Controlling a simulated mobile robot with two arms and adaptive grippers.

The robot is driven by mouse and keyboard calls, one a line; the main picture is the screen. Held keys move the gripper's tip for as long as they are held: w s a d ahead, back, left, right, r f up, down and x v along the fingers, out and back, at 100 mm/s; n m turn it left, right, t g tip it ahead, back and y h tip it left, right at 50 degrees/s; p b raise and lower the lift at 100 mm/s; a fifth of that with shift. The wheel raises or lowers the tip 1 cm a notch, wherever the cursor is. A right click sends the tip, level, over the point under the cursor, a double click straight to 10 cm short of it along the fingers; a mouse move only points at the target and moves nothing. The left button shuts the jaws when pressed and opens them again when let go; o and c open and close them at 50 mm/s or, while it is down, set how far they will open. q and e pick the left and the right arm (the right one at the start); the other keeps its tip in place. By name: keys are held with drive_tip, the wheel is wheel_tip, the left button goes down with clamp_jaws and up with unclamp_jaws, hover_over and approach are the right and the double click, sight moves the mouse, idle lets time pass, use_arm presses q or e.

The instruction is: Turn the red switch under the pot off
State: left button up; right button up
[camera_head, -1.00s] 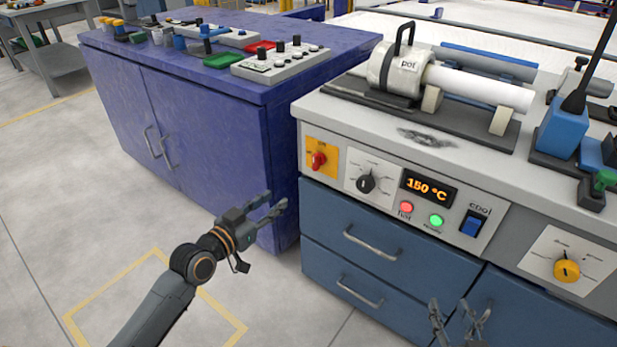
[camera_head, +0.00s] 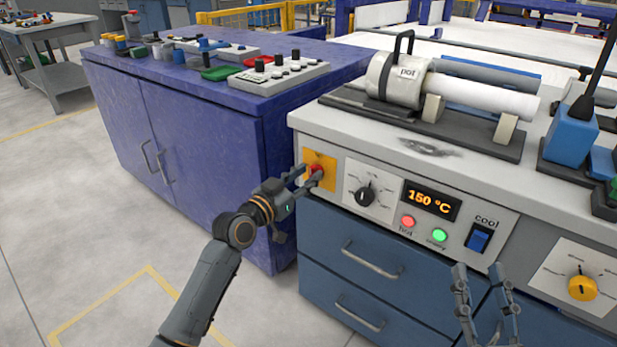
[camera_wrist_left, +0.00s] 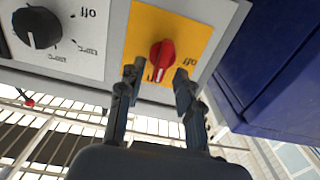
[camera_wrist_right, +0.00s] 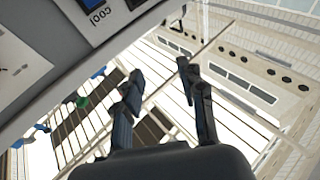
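The red switch (camera_head: 316,170) sits on a yellow plate (camera_head: 327,159) at the left end of the grey front panel. The white pot (camera_head: 393,80) stands on the worktop above it. In the left wrist view the red switch (camera_wrist_left: 161,54) shows its white line toward the lower side of the picture, away from the "off" lettering. My left gripper (camera_head: 311,174) is open, its fingertips (camera_wrist_left: 158,78) on either side of the switch and just short of it. I cannot tell if they touch it. My right gripper (camera_head: 482,274) is open and empty in front of the lower cabinet.
Right of the switch are a black knob (camera_head: 365,196), a "150 °C" display (camera_head: 430,201), red and green lamps, and a blue cool switch (camera_head: 479,238). A purple cabinet (camera_head: 190,150) stands close on the left. Drawer handles (camera_head: 370,262) stick out below.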

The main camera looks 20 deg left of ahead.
use_arm(q)
drive_tip(key=shift+w+d, duration=0.25)
drive_tip(key=shift+w, duration=0.4)
use_arm(e)
drive_tip(key=shift+s+r+t+y, duration=0.25)
drive_tip(key=shift+r+t+y, duration=0.05)
drive_tip(key=shift+r, duration=0.35)
use_arm(q)
drive_tip(key=shift+s+r, duration=0.1)
clamp_jaws()
